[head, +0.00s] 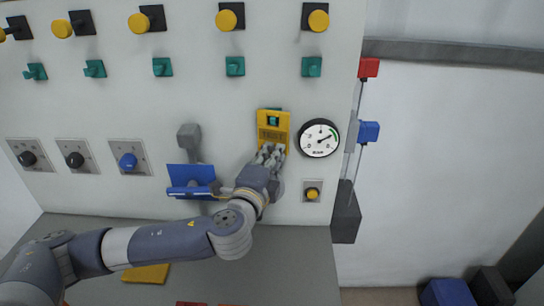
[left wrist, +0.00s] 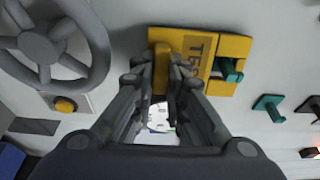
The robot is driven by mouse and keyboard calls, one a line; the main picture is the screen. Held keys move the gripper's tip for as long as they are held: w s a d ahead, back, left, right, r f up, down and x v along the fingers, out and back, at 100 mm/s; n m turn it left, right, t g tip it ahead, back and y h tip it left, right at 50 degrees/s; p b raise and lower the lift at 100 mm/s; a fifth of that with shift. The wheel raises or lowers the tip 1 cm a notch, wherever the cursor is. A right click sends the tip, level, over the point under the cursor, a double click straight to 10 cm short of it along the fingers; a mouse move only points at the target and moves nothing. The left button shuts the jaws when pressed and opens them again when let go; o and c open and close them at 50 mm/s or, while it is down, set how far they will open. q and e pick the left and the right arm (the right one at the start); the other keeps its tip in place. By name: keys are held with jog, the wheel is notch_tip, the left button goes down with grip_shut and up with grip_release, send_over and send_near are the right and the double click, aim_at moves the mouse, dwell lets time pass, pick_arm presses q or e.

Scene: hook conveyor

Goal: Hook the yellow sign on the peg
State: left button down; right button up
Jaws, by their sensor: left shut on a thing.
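The yellow sign (head: 264,134) is up against the light wall panel, left of the round gauge. It has dark lettering and a square opening near its top. A teal peg (head: 273,121) shows in that opening, and a teal edge shows just above the sign. In the left wrist view the teal peg (left wrist: 230,69) also shows in the opening of the sign (left wrist: 233,48); I cannot tell how deep it passes through. My left gripper (head: 270,152) is shut on the sign's raised yellow grip (left wrist: 161,68). My right gripper is not in view.
The gauge (head: 319,138) is close on the right. Several teal pegs (head: 235,66) and yellow knobs (head: 227,20) line the panel above. A blue holder (head: 190,178) and a grey lever (head: 188,135) are to the left. A grey handwheel (left wrist: 50,46) stands near my gripper.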

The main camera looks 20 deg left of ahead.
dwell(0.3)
pick_arm(q)
jog(key=c, duration=1.5)
grip_release()
jog(key=shift+c, duration=0.2)
